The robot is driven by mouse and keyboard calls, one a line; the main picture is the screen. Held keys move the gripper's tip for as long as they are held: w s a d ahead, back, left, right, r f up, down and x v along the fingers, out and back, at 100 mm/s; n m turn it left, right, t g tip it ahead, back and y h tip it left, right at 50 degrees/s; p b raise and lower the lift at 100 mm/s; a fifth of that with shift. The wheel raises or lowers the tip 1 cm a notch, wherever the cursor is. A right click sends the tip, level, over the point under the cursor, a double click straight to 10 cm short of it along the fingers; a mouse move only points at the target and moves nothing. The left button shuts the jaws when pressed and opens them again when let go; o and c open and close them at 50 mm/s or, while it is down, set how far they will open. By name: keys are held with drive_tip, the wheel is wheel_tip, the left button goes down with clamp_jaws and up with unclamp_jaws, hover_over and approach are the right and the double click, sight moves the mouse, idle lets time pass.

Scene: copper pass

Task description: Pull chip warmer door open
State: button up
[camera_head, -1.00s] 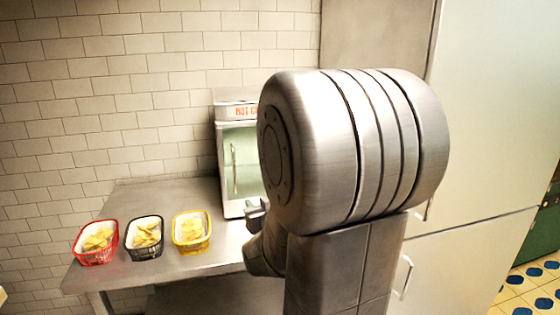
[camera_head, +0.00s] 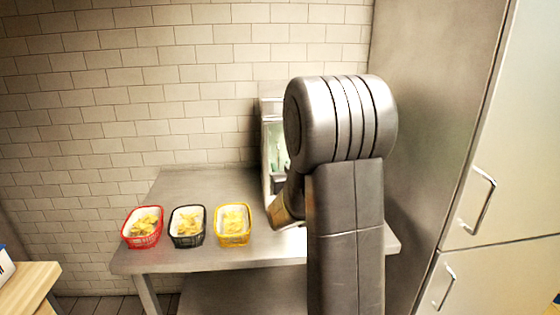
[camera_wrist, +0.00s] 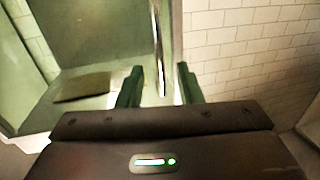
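The chip warmer (camera_head: 271,108) is a pale box on the steel table, mostly hidden behind my arm in the head view. Its greenish glass door (camera_wrist: 95,35) fills the left of the wrist view. A vertical metal bar handle (camera_wrist: 157,40) runs near the door's right edge. My gripper (camera_wrist: 160,68) is open, with one dark green finger on each side of the handle's lower part. Gaps show between the handle and both fingers. My fingers are hidden in the head view. I cannot tell whether the door is ajar.
A red basket (camera_head: 142,240), a black basket (camera_head: 187,239) and a yellow basket (camera_head: 233,237), all holding chips, stand on the steel table (camera_head: 190,185) left of the warmer. A tall steel cabinet (camera_head: 440,110) stands at the right. A wooden surface (camera_head: 25,285) is at lower left.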

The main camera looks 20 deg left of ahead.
drive_tip(key=shift+x, duration=1.4)
clamp_jaws()
drive_tip(key=shift+s+d, duration=0.1)
